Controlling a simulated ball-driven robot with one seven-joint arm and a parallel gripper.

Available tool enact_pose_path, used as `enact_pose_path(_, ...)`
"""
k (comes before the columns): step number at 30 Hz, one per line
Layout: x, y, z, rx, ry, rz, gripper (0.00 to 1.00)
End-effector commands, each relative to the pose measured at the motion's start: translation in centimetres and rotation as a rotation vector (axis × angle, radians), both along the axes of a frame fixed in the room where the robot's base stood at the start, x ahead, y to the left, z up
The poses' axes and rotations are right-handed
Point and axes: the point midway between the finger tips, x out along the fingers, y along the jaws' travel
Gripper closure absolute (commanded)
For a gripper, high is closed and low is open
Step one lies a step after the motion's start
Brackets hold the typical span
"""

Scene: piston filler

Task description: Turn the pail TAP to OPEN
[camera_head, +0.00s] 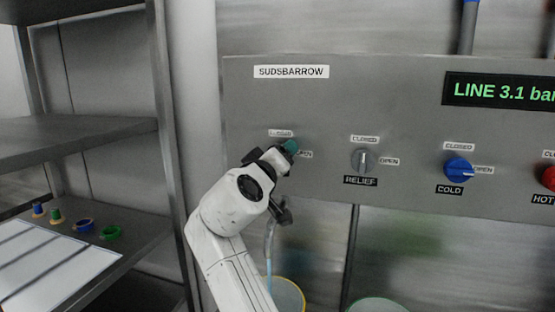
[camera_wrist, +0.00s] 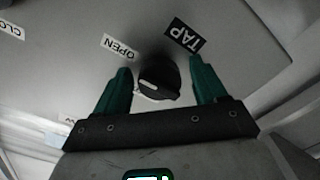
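The TAP knob (camera_wrist: 160,76) is dark and round, with a pale mark on its face. In the wrist view it lies between the two green fingers of my gripper (camera_wrist: 160,85). Gaps show on both sides, so the fingers are open around it and not visibly touching. The TAP label (camera_wrist: 183,38) is above right of the knob and the OPEN label (camera_wrist: 120,46) is to its left. I cannot tell for sure which label the mark points at. In the head view my gripper (camera_head: 289,147) covers the knob and its TAP label.
The panel (camera_head: 330,110) also bears a grey RELIEF knob (camera_head: 365,161), a blue COLD knob (camera_head: 458,169) and a red HOT knob (camera_head: 548,178) to the right. Steel shelves (camera_head: 75,135) stand at left. A yellow-rimmed pail (camera_head: 290,292) is below.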

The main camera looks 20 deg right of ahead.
Motion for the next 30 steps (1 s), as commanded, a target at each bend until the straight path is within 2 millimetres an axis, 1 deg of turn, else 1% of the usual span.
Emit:
enact_pose_path(8, -0.1, 0.1, 0.2, -0.002, -0.002, 0.001, 0.25)
enact_pose_path(11, -0.5, 0.5, 0.1, -0.002, -0.003, 0.002, 0.25)
enact_pose_path(14, -1.5, 1.3, 0.1, -0.002, -0.003, 0.003, 0.25)
enact_pose_path(24, -6.7, 5.0, 0.0, -0.001, -0.002, 0.004, 0.25)
enact_pose_path(30, -8.4, 6.2, 0.1, -0.001, -0.002, 0.002, 0.25)
